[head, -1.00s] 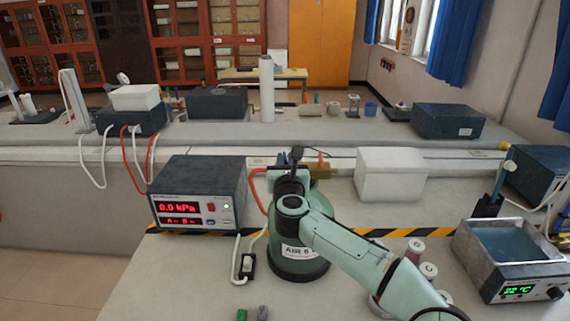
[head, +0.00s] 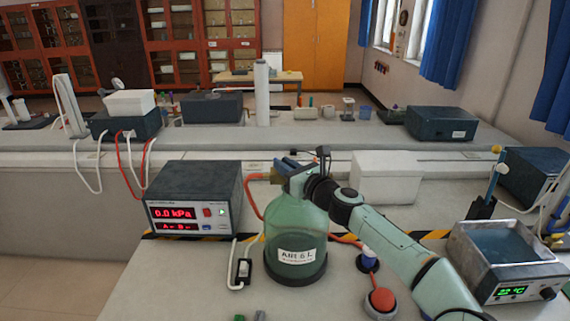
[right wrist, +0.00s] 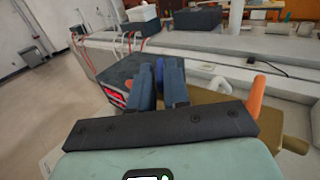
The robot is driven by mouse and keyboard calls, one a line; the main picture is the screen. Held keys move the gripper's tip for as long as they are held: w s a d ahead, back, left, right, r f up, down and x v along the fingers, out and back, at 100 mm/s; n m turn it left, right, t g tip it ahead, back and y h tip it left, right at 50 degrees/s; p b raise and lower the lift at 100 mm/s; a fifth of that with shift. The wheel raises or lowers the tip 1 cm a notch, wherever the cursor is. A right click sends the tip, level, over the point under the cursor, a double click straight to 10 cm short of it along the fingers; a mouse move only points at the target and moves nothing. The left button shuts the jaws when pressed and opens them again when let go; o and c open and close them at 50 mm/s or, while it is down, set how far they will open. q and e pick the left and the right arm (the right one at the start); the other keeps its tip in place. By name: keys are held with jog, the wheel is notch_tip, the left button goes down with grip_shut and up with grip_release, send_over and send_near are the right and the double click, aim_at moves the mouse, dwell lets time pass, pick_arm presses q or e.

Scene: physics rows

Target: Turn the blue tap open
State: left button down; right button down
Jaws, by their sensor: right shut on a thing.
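A green glass bottle (head: 297,235) labelled AIR 6 L stands upright on the bench, with a brass fitting (head: 262,177) at its top. In the right wrist view the brass fitting (right wrist: 215,115) carries an orange handle (right wrist: 256,96) to the right of my fingers. My right gripper (head: 284,165) is over the bottle top. The wrist view shows its dark fingers (right wrist: 160,82) shut on the blue tap (right wrist: 159,66), of which only a small blue part shows between them. The blue tap is hidden in the head view. My left gripper is out of view.
A white box (head: 386,178) is behind my right arm. A red ball-topped item (head: 380,300) and a water bath (head: 508,268) stand to the right.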

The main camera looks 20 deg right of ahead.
dwell(0.4)
jog(key=c, duration=1.2)
grip_release()
